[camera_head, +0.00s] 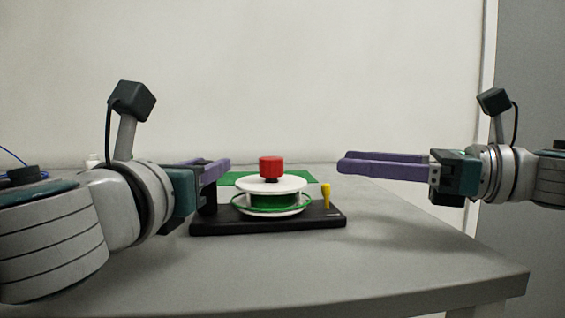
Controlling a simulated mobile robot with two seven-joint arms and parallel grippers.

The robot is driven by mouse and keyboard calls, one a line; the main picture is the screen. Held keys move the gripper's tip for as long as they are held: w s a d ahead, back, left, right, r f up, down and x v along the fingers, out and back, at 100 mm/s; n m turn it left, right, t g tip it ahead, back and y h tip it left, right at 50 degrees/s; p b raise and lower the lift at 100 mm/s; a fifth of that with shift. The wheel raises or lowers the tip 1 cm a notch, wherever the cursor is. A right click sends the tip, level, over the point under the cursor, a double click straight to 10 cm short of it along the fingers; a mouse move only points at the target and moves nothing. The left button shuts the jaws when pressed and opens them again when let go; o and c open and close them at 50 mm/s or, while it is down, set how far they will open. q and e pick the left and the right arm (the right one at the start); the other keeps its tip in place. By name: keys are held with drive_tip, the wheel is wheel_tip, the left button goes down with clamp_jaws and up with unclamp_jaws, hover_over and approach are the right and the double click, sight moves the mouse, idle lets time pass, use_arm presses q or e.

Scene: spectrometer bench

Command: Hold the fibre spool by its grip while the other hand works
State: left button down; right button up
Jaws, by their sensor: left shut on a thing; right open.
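The fibre spool (287,184) has white flanges, green fibre wound between them and a red knob (271,164) on top. It sits upright on a black base (215,227) on the table. A dark upright grip (208,197) rises at the left end of the base. My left gripper (224,168) is at this grip, left of the spool, and is shut on it; the fingers partly hide the contact. My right gripper (345,162) is open and empty, to the right of the spool and above the table, apart from everything.
A yellow peg (326,194) stands at the right end of the base. A green mat (230,178) lies behind the spool. The grey table (420,255) is clear at the right and front, and its right edge is in view. A pale wall stands behind.

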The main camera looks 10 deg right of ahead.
sight(282, 163)
drive_tip(key=shift+s+d+f+n+g, duration=0.15)
drive_tip(key=shift+s+d+g, duration=0.1)
drive_tip(key=shift+s, duration=0.15)
drive_tip(key=shift+s+d+f+n+g, duration=0.1)
drive_tip(key=shift+s+n+g, duration=0.05)
drive_tip(key=shift+s+g, duration=0.15)
drive_tip(key=x, duration=1.1)
drive_tip(key=shift+a+r, duration=0.2)
drive_tip(key=shift+a, duration=0.2)
clamp_jaws()
